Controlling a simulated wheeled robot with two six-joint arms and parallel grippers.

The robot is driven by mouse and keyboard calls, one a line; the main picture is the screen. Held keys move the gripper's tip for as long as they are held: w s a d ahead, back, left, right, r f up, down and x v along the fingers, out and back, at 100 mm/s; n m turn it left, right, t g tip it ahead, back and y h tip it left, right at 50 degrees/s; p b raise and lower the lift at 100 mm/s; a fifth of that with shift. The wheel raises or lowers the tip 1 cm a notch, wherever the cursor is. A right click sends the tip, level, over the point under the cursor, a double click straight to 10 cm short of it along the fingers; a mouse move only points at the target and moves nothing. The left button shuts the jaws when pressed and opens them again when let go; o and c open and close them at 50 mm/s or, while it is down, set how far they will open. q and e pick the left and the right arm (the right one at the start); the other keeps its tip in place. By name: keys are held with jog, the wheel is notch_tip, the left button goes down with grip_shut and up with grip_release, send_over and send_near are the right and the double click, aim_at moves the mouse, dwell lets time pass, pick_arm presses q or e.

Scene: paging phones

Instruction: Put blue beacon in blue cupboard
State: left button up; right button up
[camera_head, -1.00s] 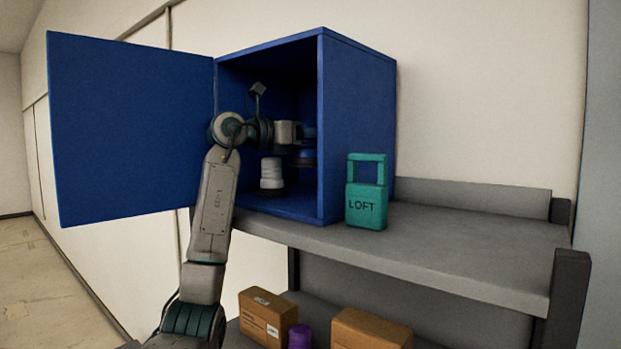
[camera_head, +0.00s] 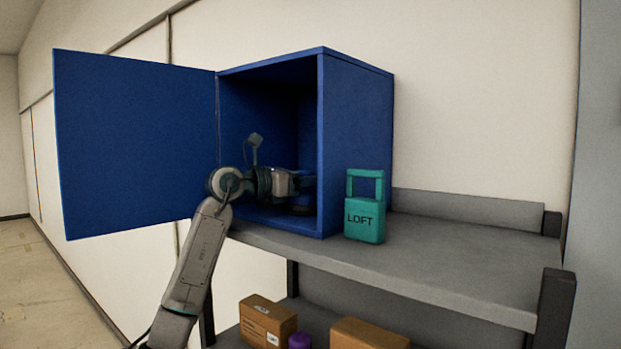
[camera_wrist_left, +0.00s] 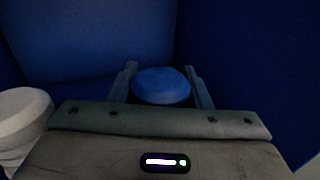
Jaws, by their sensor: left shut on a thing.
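The blue cupboard (camera_head: 358,145) stands on the upper shelf with its door (camera_head: 137,140) swung wide open to the left. My left arm reaches in through its front. My left gripper (camera_head: 304,180) is inside the cupboard, low near its floor. In the left wrist view the blue beacon (camera_wrist_left: 161,86), with a rounded blue top, sits between the two fingers of my left gripper (camera_wrist_left: 163,88), which is shut on it. In the head view the beacon is mostly hidden and dark; I cannot tell whether its base touches the cupboard floor. My right gripper is not in view.
A white cylindrical thing (camera_wrist_left: 22,117) stands left of the gripper inside the cupboard. A teal LOFT block with a handle (camera_head: 364,219) stands right of the cupboard. The grey shelf (camera_head: 450,260) is clear further right. Cardboard boxes (camera_head: 267,320) and a purple thing (camera_head: 300,341) are below.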

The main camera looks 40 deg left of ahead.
pick_arm(q)
jog(key=shift+w+f, duration=0.15)
jog(key=o, duration=1.3)
jog(key=shift+d, duration=0.1)
jog(key=b+v, duration=0.6)
jog(key=v, duration=0.4)
jog(key=shift+s+a, duration=0.2)
jog(key=shift+s, duration=0.15)
jog(key=shift+s+a+b, duration=0.2)
jog(key=shift+s+b, duration=0.3)
jog(key=shift+s, duration=0.15)
